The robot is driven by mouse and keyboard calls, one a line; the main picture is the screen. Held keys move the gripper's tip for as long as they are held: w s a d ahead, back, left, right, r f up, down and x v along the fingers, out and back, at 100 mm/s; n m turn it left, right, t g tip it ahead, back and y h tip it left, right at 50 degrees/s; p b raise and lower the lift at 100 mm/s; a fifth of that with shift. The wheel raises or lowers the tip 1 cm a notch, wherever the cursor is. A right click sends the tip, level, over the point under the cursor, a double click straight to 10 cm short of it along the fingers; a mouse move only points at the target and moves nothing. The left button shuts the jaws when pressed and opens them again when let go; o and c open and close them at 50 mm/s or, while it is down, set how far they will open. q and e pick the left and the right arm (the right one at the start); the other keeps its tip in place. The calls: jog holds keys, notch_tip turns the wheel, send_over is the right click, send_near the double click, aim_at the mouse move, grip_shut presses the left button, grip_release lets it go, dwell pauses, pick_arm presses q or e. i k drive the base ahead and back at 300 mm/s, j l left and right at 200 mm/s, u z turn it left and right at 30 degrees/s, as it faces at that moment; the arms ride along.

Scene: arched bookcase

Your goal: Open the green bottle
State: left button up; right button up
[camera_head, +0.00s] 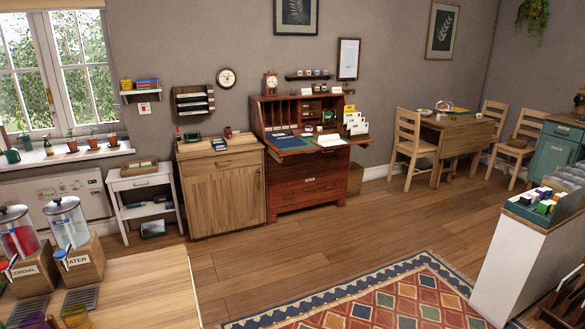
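A small dark green item (12,156) stands at the left end of the windowsill, too small to identify surely. Neither of my grippers is in view.
A wooden counter (140,290) with two drink dispensers, red (18,232) and clear (67,222), fills the lower left. A wooden cabinet (225,190) and an open writing desk (310,185) stand along the wall. A white-sided unit (520,265) stands right. Floor (290,245) between is clear.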

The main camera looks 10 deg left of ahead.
aim_at(48, 145)
jog(key=i+l, duration=0.15)
jog(key=i, duration=0.4)
jog(key=i+l, duration=0.1)
jog(key=i, duration=0.45)
jog(key=i+l, duration=0.15)
jog(key=i, duration=0.35)
jog(key=i+l, duration=0.1)
jog(key=i, duration=0.45)
jog(key=i+j+u, duration=0.2)
jog(key=i+u, duration=0.3)
jog(key=i+l+u, duration=0.1)
jog(key=i+u, duration=0.35)
jog(key=i, duration=0.3)
jog(key=i+l+u, duration=0.25)
jog(key=i+u, duration=0.25)
jog(key=i+j+u, duration=0.15)
jog(key=i+j, duration=0.2)
jog(key=i+j+u, duration=0.15)
jog(key=i, duration=0.45)
jog(key=i+j+u, duration=0.15)
jog(key=i+j, duration=0.2)
jog(key=i, duration=0.15)
jog(key=i+j+u, duration=0.1)
jog(key=i, duration=0.4)
